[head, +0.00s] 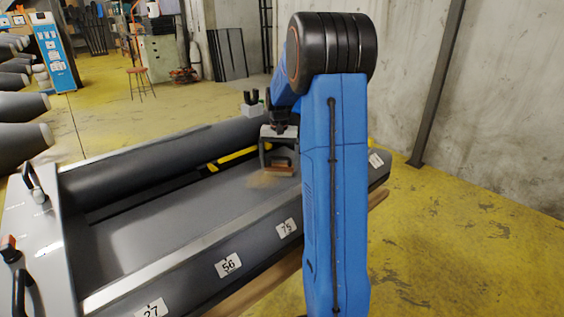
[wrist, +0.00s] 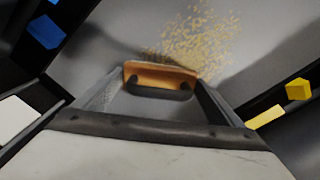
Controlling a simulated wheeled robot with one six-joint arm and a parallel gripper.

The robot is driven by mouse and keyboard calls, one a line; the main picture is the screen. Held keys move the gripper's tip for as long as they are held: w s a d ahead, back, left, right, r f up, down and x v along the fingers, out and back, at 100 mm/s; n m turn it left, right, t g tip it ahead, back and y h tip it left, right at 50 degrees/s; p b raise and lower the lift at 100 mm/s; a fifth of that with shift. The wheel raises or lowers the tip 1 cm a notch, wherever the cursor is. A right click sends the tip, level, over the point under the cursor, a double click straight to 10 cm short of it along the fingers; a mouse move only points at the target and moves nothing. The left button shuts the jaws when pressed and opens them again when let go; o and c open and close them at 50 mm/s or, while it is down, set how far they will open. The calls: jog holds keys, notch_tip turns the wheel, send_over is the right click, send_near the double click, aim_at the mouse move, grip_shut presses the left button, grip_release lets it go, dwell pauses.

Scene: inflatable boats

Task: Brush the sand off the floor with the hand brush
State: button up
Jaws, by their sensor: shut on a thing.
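The hand brush (wrist: 160,74) has an orange-brown wooden body and shows between the fingers of my gripper (wrist: 158,92) in the wrist view. My gripper is shut on it. In the head view the brush (head: 279,169) is held low over the grey boat floor (head: 190,195), below my gripper (head: 277,158). The sand (wrist: 192,38) lies as a scattered tan patch just beyond the brush in the wrist view. In the head view the sand (head: 264,181) is a faint patch beside the brush. I cannot tell whether the bristles touch the floor.
Grey boat tubes run along both sides of the floor; the near one carries number tags (head: 228,265). A pale board with black handles (head: 45,240) stands at the left. My blue arm hides the boat's right part.

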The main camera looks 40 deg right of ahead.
jog(key=shift+s+a+f, duration=0.1)
jog(key=shift+a, duration=1.9)
